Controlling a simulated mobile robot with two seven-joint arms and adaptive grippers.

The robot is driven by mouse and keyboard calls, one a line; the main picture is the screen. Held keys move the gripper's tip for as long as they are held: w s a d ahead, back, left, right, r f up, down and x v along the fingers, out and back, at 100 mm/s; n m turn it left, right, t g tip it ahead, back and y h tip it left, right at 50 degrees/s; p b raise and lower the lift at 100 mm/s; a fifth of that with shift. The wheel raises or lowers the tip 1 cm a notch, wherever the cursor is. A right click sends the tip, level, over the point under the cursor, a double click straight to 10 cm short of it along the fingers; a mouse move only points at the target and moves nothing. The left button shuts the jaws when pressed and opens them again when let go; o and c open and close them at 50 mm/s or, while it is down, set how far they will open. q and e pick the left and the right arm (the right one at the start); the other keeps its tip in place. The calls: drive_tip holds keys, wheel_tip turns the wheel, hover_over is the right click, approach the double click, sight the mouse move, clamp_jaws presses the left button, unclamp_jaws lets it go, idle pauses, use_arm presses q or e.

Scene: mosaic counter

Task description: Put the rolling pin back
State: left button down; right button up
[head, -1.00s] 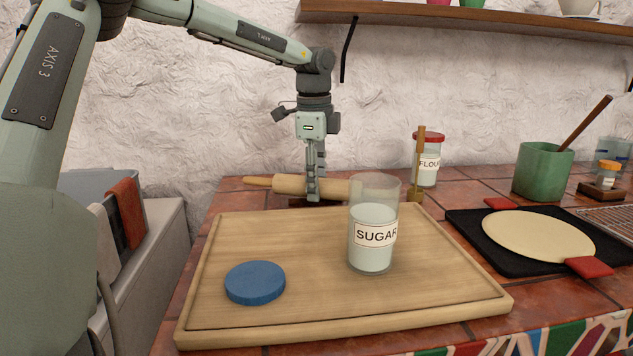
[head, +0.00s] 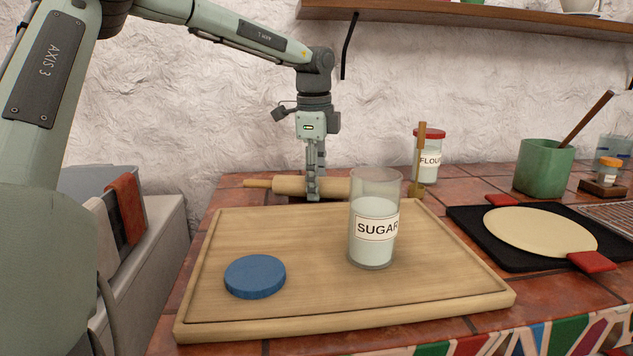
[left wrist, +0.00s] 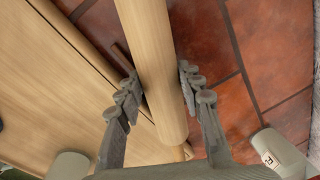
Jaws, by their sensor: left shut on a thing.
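The wooden rolling pin (head: 288,185) lies sideways behind the cutting board, with one handle pointing left. Its right end is hidden behind the sugar jar. My left gripper (head: 313,196) points down and is shut around the pin's barrel. In the left wrist view the barrel of the rolling pin (left wrist: 152,55) runs between the two fingers of my left gripper (left wrist: 164,95). A small dark brown piece (head: 297,201) shows low by the pin; I cannot tell whether the pin touches it. My right gripper is not in view.
The cutting board (head: 330,300) holds an open sugar jar (head: 374,243) and a blue lid (head: 255,277). A flour jar (head: 430,160) stands behind a thin wooden upright (head: 420,155). Right are a black mat (head: 470,240) with flat dough (head: 540,232) and a green crock (head: 543,168).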

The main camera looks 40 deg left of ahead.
use_arm(q)
drive_tip(key=shift+s+f, duration=0.15)
drive_tip(key=shift+f, duration=0.1)
drive_tip(key=c, duration=1.4)
unclamp_jaws()
drive_tip(key=shift+d, duration=0.1)
drive_tip(key=o, duration=0.4)
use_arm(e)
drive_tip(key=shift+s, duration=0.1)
use_arm(q)
drive_tip(key=shift+r, duration=0.2)
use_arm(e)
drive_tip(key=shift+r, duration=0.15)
use_arm(q)
drive_tip(key=shift+w+r+p, duration=0.2)
drive_tip(key=shift+r+p, duration=0.45)
drive_tip(key=shift+r, duration=0.4)
wheel_tip(320, 180, up, 11)
drive_tip(key=s, duration=0.1)
drive_tip(key=shift+s+d, duration=0.15)
drive_tip(key=shift+d, duration=0.1)
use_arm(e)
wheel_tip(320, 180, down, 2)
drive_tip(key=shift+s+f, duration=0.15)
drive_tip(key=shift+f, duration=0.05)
